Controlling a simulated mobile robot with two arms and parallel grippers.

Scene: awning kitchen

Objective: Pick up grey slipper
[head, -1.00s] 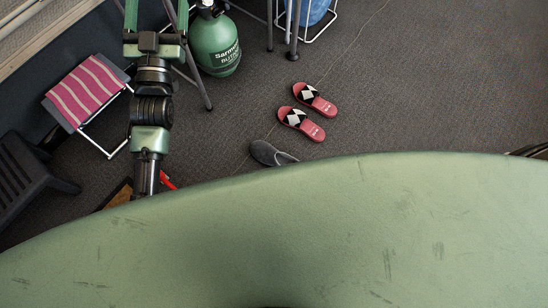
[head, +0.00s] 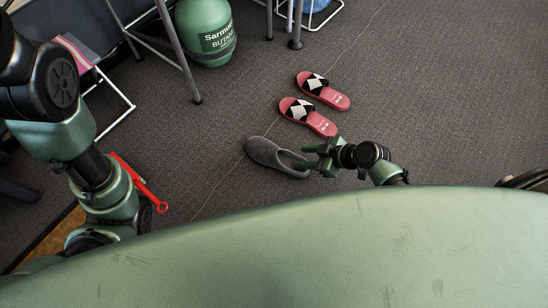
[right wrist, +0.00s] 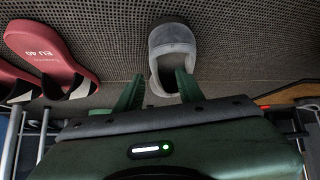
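The grey slipper (head: 272,156) lies on the dark carpet in the head view, its opening toward the right. My right gripper (head: 306,157) is at its open heel end, fingers pointing left at it. In the right wrist view the slipper (right wrist: 172,45) is just ahead of the right gripper (right wrist: 160,90). The two green fingers are spread apart, with the slipper's near end showing between and beyond them. Whether they touch it I cannot tell. My left arm shows at the left of the head view, but its gripper is not visible.
Two red slippers with checked straps (head: 308,117) (head: 322,90) lie just beyond the grey one. A red tool-like object (head: 140,184) lies at left. A green butane bottle (head: 206,32) and metal legs stand at the back.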

